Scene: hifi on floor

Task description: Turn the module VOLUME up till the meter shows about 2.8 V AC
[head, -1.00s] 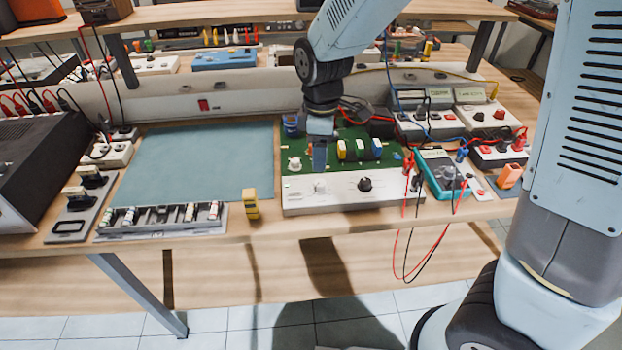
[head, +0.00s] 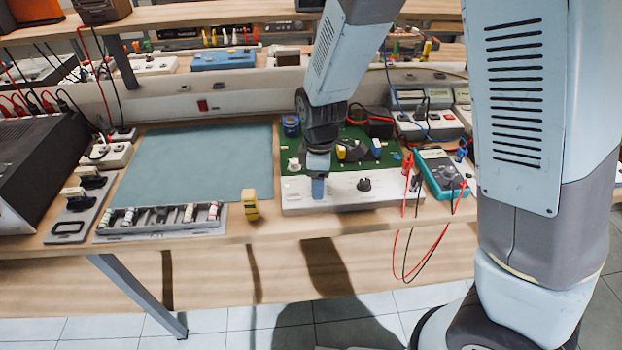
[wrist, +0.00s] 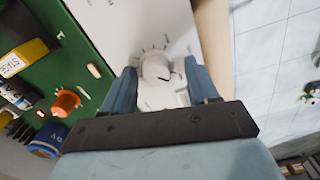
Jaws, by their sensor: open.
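The module is a green circuit board (head: 345,135) with a white front panel (head: 400,196). A white knob (wrist: 157,68) with a dark pointer line and tick marks around it sits on the panel; its label is unreadable. A black knob (head: 364,184) stands to its right in the head view. My gripper (head: 318,190) points down over the panel's left part and hides the white knob there. In the wrist view my gripper (wrist: 161,76) is open, one finger on each side of the white knob; contact is unclear. The teal meter (head: 440,172) is at right, its reading too small to read.
Red and black leads (head: 408,165) run to the module's right end and hang over the bench edge. The blue-grey mat (head: 195,160) is clear.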

